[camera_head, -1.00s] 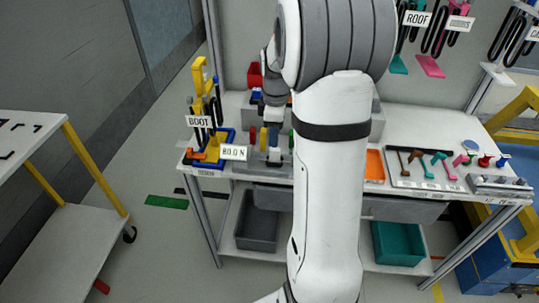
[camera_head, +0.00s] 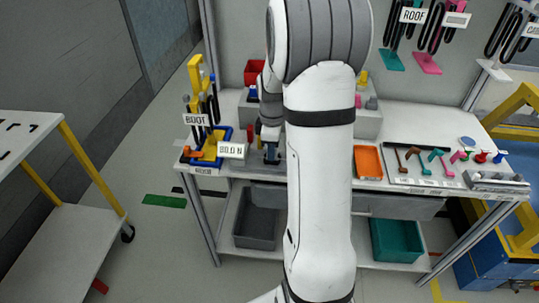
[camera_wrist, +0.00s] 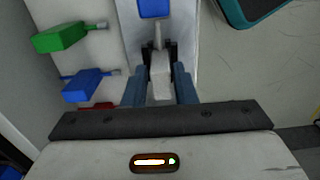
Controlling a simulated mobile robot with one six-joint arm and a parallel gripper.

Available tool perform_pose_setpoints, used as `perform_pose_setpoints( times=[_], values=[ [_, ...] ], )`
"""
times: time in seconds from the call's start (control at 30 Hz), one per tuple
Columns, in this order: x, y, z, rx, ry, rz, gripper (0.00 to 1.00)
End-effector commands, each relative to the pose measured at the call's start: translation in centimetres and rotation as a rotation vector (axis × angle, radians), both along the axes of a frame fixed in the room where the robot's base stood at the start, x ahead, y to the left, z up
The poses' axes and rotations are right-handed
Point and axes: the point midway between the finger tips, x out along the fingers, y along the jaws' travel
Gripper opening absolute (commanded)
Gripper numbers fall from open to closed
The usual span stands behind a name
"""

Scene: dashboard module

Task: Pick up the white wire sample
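The white wire sample (camera_wrist: 160,78) is a white block with a thin grey tip pointing up in the wrist view. It lies between the two fingers of my gripper (camera_wrist: 159,58), whose blue fingers end in dark tips on either side of it. Whether both tips press on the block is not clear. In the head view my gripper (camera_head: 270,156) is low at the left part of the workbench, and the white sample cannot be made out there.
A green sample (camera_wrist: 62,37), a blue sample (camera_wrist: 92,84) and a partly hidden red one lie left of the fingers. A blue block (camera_wrist: 155,8) is ahead. In the head view an orange tray (camera_head: 368,162) is right of my arm and a blue-rimmed tool holder (camera_head: 221,137) left.

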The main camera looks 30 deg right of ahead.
Motion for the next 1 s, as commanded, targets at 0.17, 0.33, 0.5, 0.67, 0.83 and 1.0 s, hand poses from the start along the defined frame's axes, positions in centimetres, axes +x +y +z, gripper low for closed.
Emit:
perform_pose_setpoints(
  times=[0.17,0.33,0.5,0.67,0.83,1.0],
  values=[
    [0.0,0.0,0.0,0.0,0.0,-0.001,0.1],
    [0.0,0.0,0.0,0.0,0.0,-0.001,0.0],
    [0.0,-0.1,0.0,0.0,0.0,-0.001,0.0],
    [0.0,-0.1,0.2,-0.001,-0.001,-0.001,0.0],
    [0.1,-0.1,2.2,-0.002,-0.005,-0.002,0.0],
    [0.1,-0.1,5.8,-0.003,-0.006,-0.002,0.0]
  ],
)
